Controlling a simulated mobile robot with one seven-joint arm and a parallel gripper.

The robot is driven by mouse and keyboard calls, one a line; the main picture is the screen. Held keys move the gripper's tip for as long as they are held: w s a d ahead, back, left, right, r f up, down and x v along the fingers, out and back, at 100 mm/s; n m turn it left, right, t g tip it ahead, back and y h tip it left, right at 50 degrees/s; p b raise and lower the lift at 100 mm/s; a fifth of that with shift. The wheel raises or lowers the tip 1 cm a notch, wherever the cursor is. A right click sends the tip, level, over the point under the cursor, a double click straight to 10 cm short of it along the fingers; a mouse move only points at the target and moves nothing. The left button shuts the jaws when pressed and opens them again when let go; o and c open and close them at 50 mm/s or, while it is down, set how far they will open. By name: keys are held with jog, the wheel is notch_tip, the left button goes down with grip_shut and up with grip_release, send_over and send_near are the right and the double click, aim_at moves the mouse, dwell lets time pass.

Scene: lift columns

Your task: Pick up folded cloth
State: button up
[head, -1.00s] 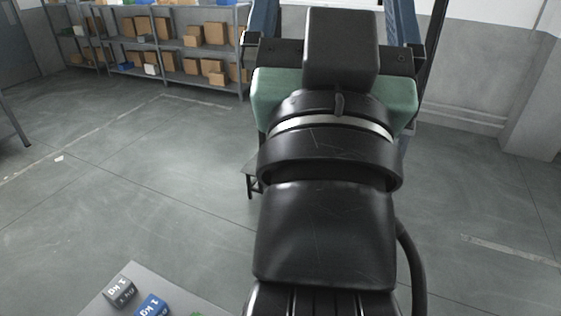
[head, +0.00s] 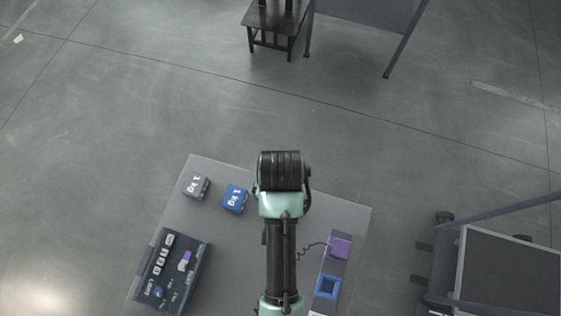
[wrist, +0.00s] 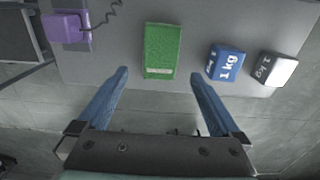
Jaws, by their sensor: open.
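A green rectangular piece with a pale strip along its near edge, which looks like the folded cloth (wrist: 165,50), lies on the grey table (wrist: 205,20) in the wrist view. My gripper (wrist: 159,73) is open and empty. Its two blue fingers are spread, with the cloth showing between and beyond their tips. I cannot tell the height of the tips above the table. In the head view my arm covers the cloth and the gripper.
A blue 1 kg weight (wrist: 226,62) and a grey 1 kg weight (wrist: 275,69) stand right of the cloth. A purple block (wrist: 66,27) with a coiled cord is at left. A dark labelled box (head: 173,268) and a blue square frame (head: 327,286) share the table (head: 222,180).

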notch_tip(320, 180, down, 8)
jog(key=shift+f+p, duration=0.25)
jog(key=shift+p, duration=0.05)
dwell(0.3)
jog(key=c, duration=1.1)
jog(key=shift+w+r, duration=0.1)
jog(key=shift+r, duration=4.95)
